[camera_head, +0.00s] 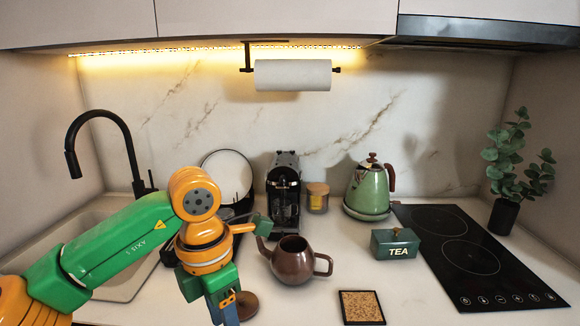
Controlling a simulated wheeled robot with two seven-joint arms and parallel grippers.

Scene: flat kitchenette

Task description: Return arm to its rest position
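My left arm comes in from the left, and its green and orange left gripper (224,300) points down over the front of the counter. Its fingertips are small and partly cut by the lower edge, so I cannot tell if it is open or shut. A round brown lid-like disc (246,306) shows just to the right of the gripper, partly hidden by it; I cannot tell if they touch. A brown teapot (293,262) with an open top stands right of the gripper, apart from it. My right gripper is not in view.
A tan-topped square coaster (361,307), a green tea box (394,244), a green kettle (369,190), a coffee machine (284,195) and a jar (317,198) stand on the counter. The black hob (470,255) is right. The sink (105,275) and black tap (100,118) are left.

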